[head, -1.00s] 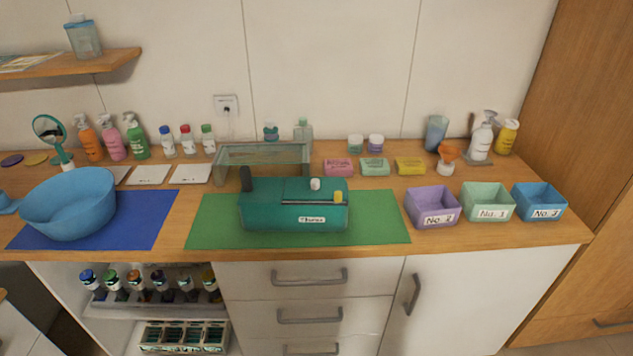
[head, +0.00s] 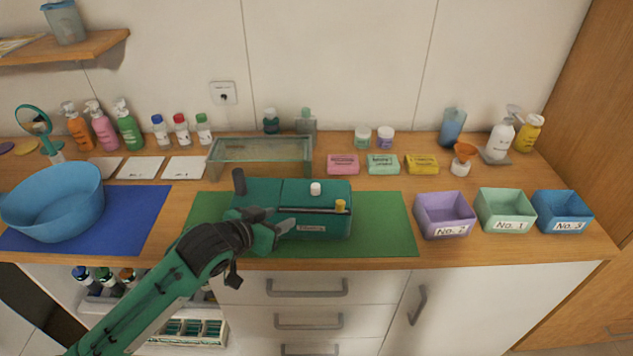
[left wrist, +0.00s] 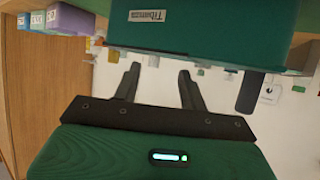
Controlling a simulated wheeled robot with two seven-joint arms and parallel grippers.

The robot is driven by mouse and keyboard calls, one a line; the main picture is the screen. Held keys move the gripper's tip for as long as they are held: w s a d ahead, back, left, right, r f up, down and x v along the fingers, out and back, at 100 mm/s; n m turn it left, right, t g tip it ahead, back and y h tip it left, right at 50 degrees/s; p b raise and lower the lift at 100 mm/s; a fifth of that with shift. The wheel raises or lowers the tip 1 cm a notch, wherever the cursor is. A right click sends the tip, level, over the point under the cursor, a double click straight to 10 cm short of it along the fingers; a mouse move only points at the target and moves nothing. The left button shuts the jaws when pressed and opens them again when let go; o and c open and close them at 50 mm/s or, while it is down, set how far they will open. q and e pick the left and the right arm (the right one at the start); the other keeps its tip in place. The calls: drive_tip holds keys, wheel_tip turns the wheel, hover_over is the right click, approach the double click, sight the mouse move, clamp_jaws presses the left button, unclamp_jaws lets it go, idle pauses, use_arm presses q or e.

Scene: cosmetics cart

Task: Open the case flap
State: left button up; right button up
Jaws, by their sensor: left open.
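The teal case (head: 265,195) stands on the green mat (head: 385,225) in the middle of the counter. Its lid looks closed, with a white knob (head: 316,188), a yellow knob (head: 340,206) and a dark bar along the front edge. A dark upright handle (head: 239,181) stands at its left end. My left gripper (head: 285,228) is open and empty at the case's front left, covering part of it. In the left wrist view the open fingers (left wrist: 158,85) show below the case's labelled front (left wrist: 200,40); I cannot tell whether they touch it. My right gripper is not in view.
A glass-like stand (head: 262,152) is behind the case. Purple (head: 445,216), green (head: 504,210) and blue (head: 562,212) bins stand to the right. A blue basin (head: 55,202) is on a blue mat at left. The mat's right part is free.

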sight(313, 187)
use_arm(q)
drive_tip(key=shift+m+h, duration=0.4)
drive_tip(key=w+d+p, duration=0.1)
drive_tip(key=w+d, duration=0.1)
drive_tip(key=w, duration=0.1)
drive_tip(key=w+d, duration=0.3)
drive_tip(key=w, duration=0.1)
drive_tip(key=w+d+p, duration=0.1)
drive_tip(key=w+d, duration=0.1)
drive_tip(key=w, duration=0.1)
drive_tip(key=shift+w+d+f+p, duration=0.3)
drive_tip(key=shift+w+d+p, duration=0.05)
drive_tip(key=shift+w, duration=0.05)
drive_tip(key=shift+x, duration=0.85)
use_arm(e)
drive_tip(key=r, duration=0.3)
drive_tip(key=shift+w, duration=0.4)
use_arm(q)
clamp_jaws()
